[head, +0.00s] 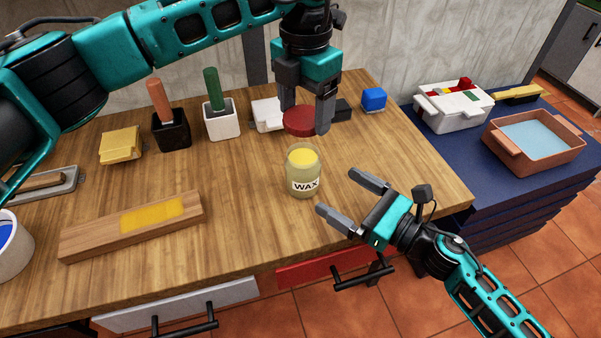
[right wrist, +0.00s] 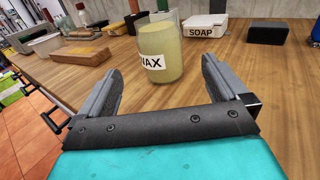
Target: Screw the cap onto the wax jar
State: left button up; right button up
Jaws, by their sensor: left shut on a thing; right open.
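The wax jar (head: 302,172) stands upright and open on the wooden table, with yellow wax inside and a WAX label. It also shows in the right wrist view (right wrist: 160,48), ahead of the fingers. The dark red cap (head: 299,121) is in my left gripper (head: 307,118), which is shut on it and holds it above and slightly behind the jar, apart from it. My right gripper (head: 342,197) is open and empty, to the right of the jar, with its fingers pointing toward it. In the right wrist view my open fingers (right wrist: 162,88) do not enclose the jar.
Behind the jar are a white soap box (right wrist: 206,25), a black block (right wrist: 267,30) and a blue block (head: 373,99). Two brush holders (head: 221,124) stand back left. A board with a yellow patch (head: 132,226) lies front left. Bare tabletop surrounds the jar.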

jog(key=shift+w+a, duration=0.1)
jog(key=x, duration=1.2)
jog(key=c, duration=1.4)
pick_arm(q)
send_over(304, 158)
jog(key=shift+f, duration=2.5)
jog(key=shift+f, duration=0.9)
jog(key=shift+f, duration=0.5)
